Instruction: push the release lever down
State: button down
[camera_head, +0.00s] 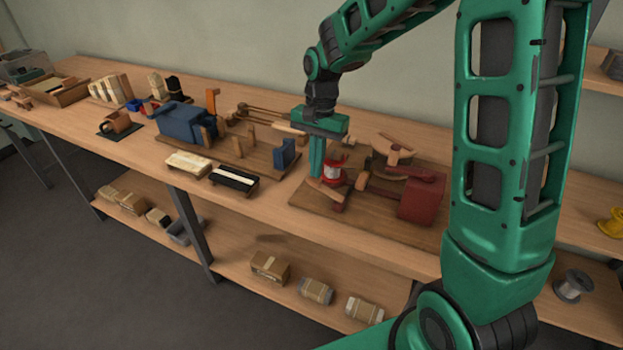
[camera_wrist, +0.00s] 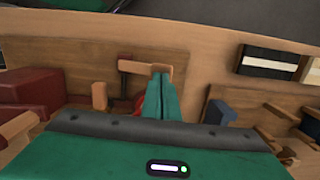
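My gripper (camera_head: 316,170) points down over the red machine on its dark wooden board (camera_head: 370,225). In the wrist view its two green fingers (camera_wrist: 160,82) are together with no gap seen, and nothing shows between them. A light wooden bar on a red support, which looks like the release lever (camera_head: 325,191), is at the front left of this machine. It also shows in the wrist view (camera_wrist: 135,66), right at the fingertips. I cannot tell whether the fingers touch it. A red and white round part (camera_head: 333,172) is just behind the bar, partly hidden by the fingers in the wrist view.
A red block (camera_head: 422,200) stands at the board's right. A blue machine (camera_head: 186,122) and a small blue block (camera_head: 285,154) are to the left. The bench front edge beside the board is clear.

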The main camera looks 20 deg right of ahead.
jog(key=shift+f, duration=1.45)
jog(key=shift+d, duration=0.1)
jog(key=shift+w+d+r, duration=0.3)
jog(key=shift+w+d, duration=0.2)
jog(key=shift+d, duration=0.05)
jog(key=shift+w+d+r, duration=0.25)
jog(key=shift+w+d, duration=0.25)
notch_tip(320, 180, up, 11)
jog(key=shift+w+d+f, duration=0.15)
jog(key=shift+w+d, duration=0.2)
jog(key=shift+w, duration=0.1)
